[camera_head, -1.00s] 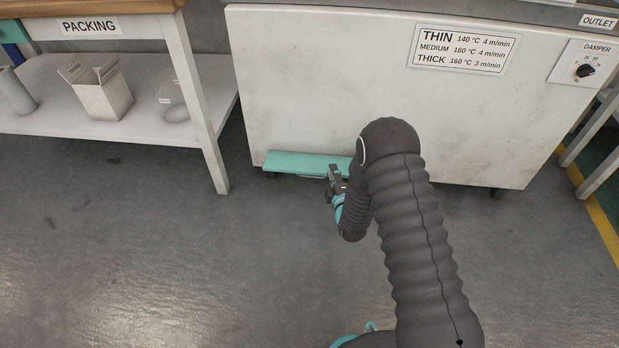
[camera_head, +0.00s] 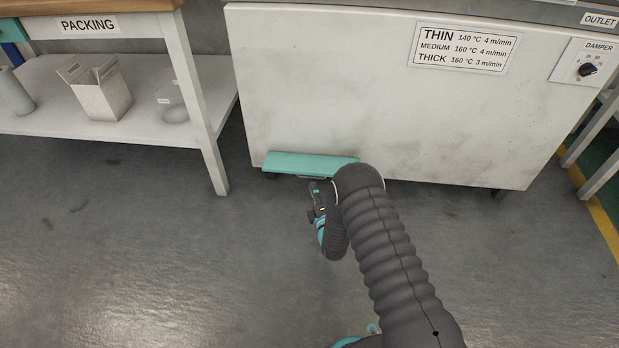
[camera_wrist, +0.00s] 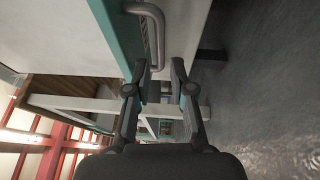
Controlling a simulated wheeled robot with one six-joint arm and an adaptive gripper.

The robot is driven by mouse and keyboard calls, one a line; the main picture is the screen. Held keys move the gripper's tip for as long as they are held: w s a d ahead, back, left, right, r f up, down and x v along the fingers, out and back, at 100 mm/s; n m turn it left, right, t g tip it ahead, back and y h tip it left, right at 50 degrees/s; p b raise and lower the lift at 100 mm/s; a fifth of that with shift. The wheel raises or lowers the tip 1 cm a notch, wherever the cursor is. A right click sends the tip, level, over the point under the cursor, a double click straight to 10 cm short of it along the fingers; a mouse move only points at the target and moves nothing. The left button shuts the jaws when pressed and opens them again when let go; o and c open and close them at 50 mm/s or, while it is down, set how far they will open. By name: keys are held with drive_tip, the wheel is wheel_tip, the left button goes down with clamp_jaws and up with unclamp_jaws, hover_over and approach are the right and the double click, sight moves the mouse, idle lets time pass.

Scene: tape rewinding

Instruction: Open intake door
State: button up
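The teal intake door (camera_head: 300,163) is a low flap at the bottom left of the white machine. Its metal bar handle shows in the wrist view (camera_wrist: 156,30), beside the teal panel (camera_wrist: 122,32). My gripper (camera_head: 316,190) is just in front of the door's lower edge in the head view. In the wrist view my gripper (camera_wrist: 160,66) is open, with nothing between its fingers. The handle lies just beyond the fingertips; I cannot tell whether they touch it. My arm hides the door's right end in the head view.
The white machine (camera_head: 340,90) fills the back, with a settings sign (camera_head: 463,48) and a damper knob (camera_head: 587,70). The packing table (camera_head: 205,125) stands left, with a box (camera_head: 103,95) on its lower shelf. The floor (camera_head: 130,250) at front left is clear.

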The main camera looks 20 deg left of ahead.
sight(309, 177)
drive_tip(key=x, duration=0.6)
drive_tip(key=shift+w+a, duration=0.2)
clamp_jaws()
